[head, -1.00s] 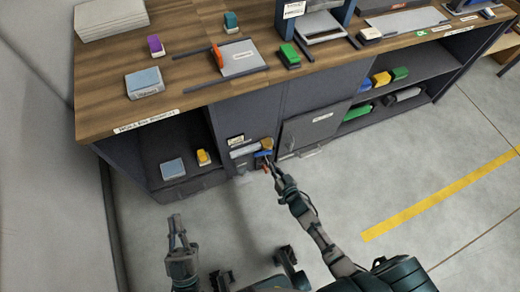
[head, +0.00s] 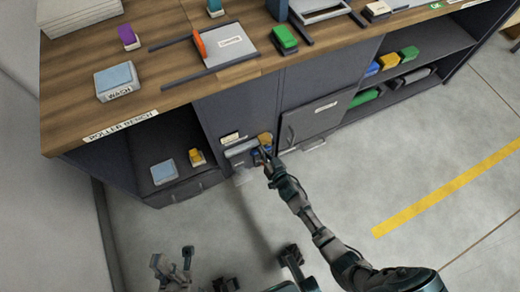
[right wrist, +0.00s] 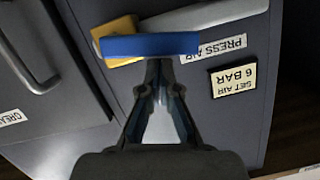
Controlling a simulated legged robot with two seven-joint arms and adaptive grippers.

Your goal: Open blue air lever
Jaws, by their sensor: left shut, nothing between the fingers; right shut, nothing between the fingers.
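The blue air lever (right wrist: 150,45) lies level across the upper part of the right wrist view. A yellow valve part (right wrist: 115,38) shows behind its left end, with a grey pipe (right wrist: 205,17) running to the upper right. My right gripper (right wrist: 158,68) is shut and empty, its fingertips at the lever's lower edge; whether they touch it is unclear. In the head view my right gripper (head: 265,156) reaches the bench front and largely hides the lever, beside the yellow part (head: 265,139). My left gripper (head: 173,264) is shut and empty, low at the left, away from the bench.
Labels reading "PRESS AIR" (right wrist: 218,48) and "SET AIR 6 BAR" (right wrist: 234,81) are beside the lever. A cabinet door (head: 312,120) is to its right. An open shelf with a blue-topped block (head: 164,171) and a yellow item (head: 197,157) is to its left. Floor in front is clear.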

